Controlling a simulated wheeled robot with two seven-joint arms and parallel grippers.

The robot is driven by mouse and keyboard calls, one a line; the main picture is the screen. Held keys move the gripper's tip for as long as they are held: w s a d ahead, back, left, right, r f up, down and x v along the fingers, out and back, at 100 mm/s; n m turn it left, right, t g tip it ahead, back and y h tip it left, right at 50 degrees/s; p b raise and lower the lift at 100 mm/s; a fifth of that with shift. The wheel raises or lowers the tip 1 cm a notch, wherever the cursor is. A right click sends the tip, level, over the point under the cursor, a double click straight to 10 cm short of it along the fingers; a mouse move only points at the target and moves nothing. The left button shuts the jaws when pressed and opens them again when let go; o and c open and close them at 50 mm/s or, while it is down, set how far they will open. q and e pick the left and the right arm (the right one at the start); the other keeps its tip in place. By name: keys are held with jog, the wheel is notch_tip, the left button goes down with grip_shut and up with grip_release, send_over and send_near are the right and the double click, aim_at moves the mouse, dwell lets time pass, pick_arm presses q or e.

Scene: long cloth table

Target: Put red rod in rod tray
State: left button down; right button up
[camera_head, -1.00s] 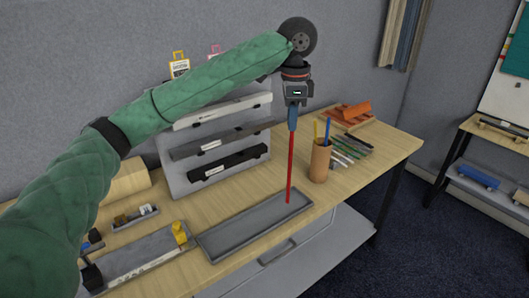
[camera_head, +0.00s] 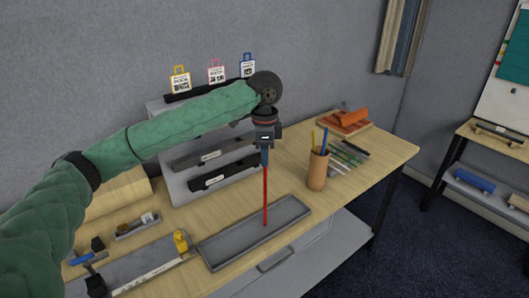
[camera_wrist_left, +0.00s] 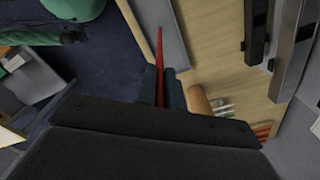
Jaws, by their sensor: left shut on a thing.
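The red rod (camera_head: 266,195) hangs upright from my left gripper (camera_head: 265,155), which is shut on its upper end. The rod also shows between the fingers in the left wrist view (camera_wrist_left: 160,68). The rod tray (camera_head: 225,248) is a long, shallow grey tray near the table's front edge. The rod's lower end appears over the tray's inside; whether it touches the floor of the tray I cannot tell. My right gripper is not in view.
A cup with pencils (camera_head: 317,170) stands right of the tray. A tool tray with a yellow object (camera_head: 181,241) lies to the left. A stepped grey rack (camera_head: 180,185) stands behind. Several pens and an orange block (camera_head: 350,116) lie at the back right.

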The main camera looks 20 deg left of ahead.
pick_arm(q)
jog(key=shift+f, duration=0.1)
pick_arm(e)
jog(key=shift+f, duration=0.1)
pick_arm(q)
jog(key=c, duration=1.5)
grip_release()
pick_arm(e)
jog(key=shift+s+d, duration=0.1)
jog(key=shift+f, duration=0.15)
pick_arm(q)
notch_tip(320, 180, up, 10)
jog(key=b, duration=0.3)
jog(key=shift+f, duration=0.25)
jog(key=shift+r, duration=1.35)
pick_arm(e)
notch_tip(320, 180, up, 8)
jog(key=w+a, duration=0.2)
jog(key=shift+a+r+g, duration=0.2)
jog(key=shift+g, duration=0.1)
